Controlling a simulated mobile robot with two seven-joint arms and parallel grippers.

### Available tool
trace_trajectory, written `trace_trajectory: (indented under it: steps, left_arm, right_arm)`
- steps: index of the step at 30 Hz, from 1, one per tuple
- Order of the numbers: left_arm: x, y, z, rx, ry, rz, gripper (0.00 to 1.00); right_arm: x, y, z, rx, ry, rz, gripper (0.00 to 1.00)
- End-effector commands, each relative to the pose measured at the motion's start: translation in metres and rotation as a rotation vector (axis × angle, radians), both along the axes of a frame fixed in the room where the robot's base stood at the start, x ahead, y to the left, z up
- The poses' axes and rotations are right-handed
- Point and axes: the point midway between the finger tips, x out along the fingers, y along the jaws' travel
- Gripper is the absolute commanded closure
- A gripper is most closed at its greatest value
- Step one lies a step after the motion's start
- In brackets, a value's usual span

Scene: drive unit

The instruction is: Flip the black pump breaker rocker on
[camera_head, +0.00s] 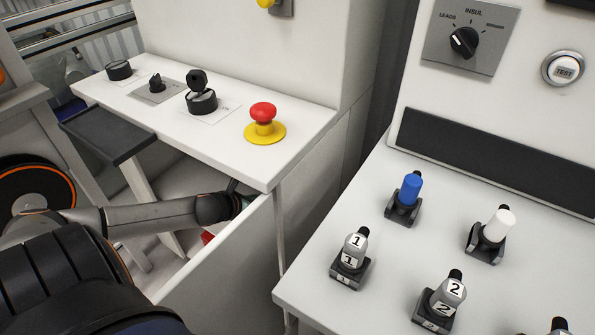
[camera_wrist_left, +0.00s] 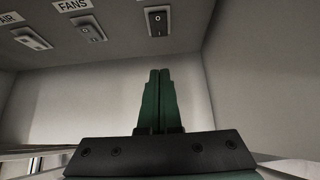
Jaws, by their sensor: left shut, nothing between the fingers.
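In the left wrist view, a black rocker (camera_wrist_left: 158,21) with a white "O" mark sits in a dark frame on the grey panel's underside, right of the other switches. Its label is out of view, so I cannot read whether it says pump. My left gripper (camera_wrist_left: 160,75) is shut and empty, its green fingertips together below this rocker and visibly apart from it in the picture. In the head view my left arm reaches under the white console, and the fingers are hidden there. My right gripper is not in view.
A FANS switch (camera_wrist_left: 90,30) and a lighter AIR switch (camera_wrist_left: 32,38) sit left of the rocker. A wall (camera_wrist_left: 255,75) closes the right side. Above my arm is the white console (camera_head: 215,135) with a red emergency button (camera_head: 263,112); a second console (camera_head: 310,275) stands right.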

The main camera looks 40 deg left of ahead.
Motion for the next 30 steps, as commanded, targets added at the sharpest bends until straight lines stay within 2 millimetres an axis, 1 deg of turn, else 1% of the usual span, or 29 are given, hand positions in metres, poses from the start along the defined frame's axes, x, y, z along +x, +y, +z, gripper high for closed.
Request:
trace_trajectory:
  steps: [12,17,23,30]
  left_arm:
    - [-0.001,0.0,-0.001,0.001,0.001,-0.001,1.0]
    - [0.003,0.001,-0.004,0.0,0.001,0.001,1.0]
    - [0.019,0.002,-0.016,-0.002,-0.002,0.003,1.0]
    - [0.045,0.005,-0.035,-0.001,-0.003,0.003,1.0]
  right_arm:
    - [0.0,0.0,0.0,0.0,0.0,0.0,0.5]
    - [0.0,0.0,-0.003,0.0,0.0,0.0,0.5]
    - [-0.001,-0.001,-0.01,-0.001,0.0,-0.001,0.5]
    - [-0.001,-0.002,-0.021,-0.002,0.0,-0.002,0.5]
